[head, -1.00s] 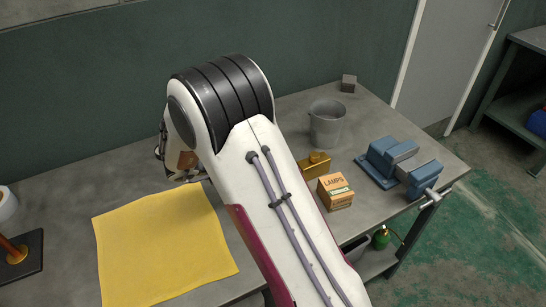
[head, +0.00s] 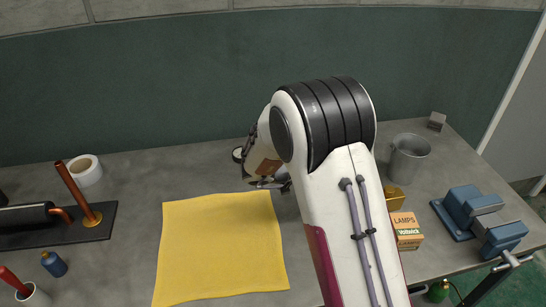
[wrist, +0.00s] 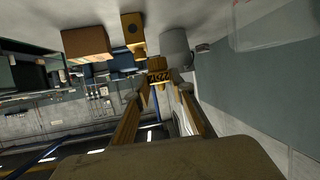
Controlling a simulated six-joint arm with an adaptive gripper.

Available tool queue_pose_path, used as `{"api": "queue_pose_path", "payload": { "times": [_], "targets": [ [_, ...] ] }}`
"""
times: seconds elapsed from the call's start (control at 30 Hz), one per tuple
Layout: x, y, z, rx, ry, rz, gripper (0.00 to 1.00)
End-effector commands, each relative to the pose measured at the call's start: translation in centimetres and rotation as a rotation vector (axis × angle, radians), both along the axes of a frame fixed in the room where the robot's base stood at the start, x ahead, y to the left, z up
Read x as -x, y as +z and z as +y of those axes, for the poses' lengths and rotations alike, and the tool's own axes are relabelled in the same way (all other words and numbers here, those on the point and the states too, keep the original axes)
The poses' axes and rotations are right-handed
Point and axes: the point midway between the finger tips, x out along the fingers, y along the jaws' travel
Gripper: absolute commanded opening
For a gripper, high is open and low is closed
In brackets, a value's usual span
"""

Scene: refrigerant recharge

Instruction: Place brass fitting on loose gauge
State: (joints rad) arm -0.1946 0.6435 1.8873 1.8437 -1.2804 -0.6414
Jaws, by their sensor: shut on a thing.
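My gripper (wrist: 160,84) is shut on a small brass fitting (wrist: 158,66), which sits between its fingertips in the wrist view. In the head view my gripper is mostly hidden behind my arm, near the far right corner of the yellow cloth. A small round, dark-rimmed item (head: 238,154) shows just left of my wrist. It may be the loose gauge, but it is too small and covered to be sure. I cannot tell whether the fitting touches anything.
A yellow cloth (head: 215,245) lies mid-bench. To the right are a bucket (head: 410,158), a brass block (head: 395,198), a lamp box (head: 407,231) and a blue vise (head: 480,215). To the left are a copper pipe (head: 78,190), a tape roll (head: 84,170) and a blue bottle (head: 54,264).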

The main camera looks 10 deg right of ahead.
Motion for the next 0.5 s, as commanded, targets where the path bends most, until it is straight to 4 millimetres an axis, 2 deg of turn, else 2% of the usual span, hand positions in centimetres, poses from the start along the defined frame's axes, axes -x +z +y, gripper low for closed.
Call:
{"api": "queue_pose_path", "payload": {
  "times": [0.17, 0.5],
  "targets": [
    [0.0, 1.3, 0.0, 0.001, 0.000, -0.003, 0.00],
    [-0.1, 6.3, 0.0, 0.000, 0.000, -0.005, 0.00]
  ]
}}
